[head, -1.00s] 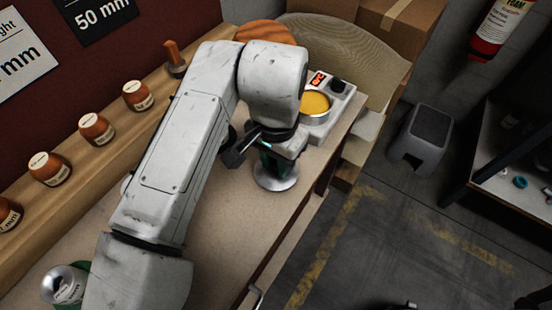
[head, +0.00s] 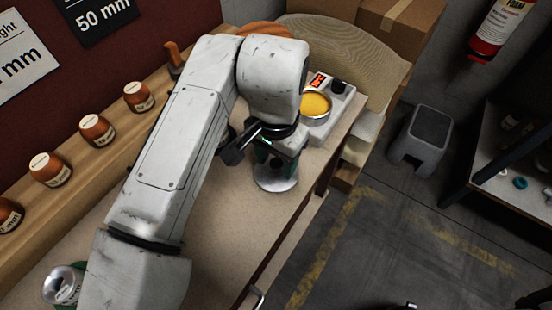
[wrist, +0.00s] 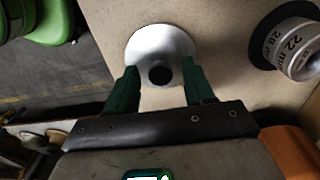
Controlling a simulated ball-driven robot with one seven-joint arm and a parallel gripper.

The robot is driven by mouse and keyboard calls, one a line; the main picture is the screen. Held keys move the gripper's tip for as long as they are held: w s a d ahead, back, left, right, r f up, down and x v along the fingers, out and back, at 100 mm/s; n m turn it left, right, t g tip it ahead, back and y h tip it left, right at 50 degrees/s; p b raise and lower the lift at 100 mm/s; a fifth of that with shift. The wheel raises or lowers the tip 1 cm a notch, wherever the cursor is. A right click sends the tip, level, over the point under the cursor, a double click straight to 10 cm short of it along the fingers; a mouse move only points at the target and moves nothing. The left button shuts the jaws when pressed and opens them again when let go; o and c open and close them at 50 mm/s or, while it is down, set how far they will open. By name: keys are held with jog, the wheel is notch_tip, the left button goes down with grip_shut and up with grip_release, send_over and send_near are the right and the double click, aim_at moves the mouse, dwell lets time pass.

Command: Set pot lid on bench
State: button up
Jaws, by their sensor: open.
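The pot lid (head: 277,181) is a round, silvery metal disc lying on the bench (head: 225,205) near its front edge. In the wrist view, the lid (wrist: 160,42) shows a dark round knob (wrist: 160,74) at its near side. My gripper (wrist: 158,85) is open, with its green fingers on either side of the knob and apart from it. In the head view, my gripper (head: 273,163) is over the lid, and the arm hides part of the bench behind it.
A pot of yellow contents (head: 316,104) sits on a device with a red display (head: 317,80) at the bench's far end. Several brown jars (head: 97,131) stand on the wooden shelf at the left.

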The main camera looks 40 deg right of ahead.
aim_at(276, 163)
notch_tip(276, 163, up, 11)
jog(key=p, duration=0.1)
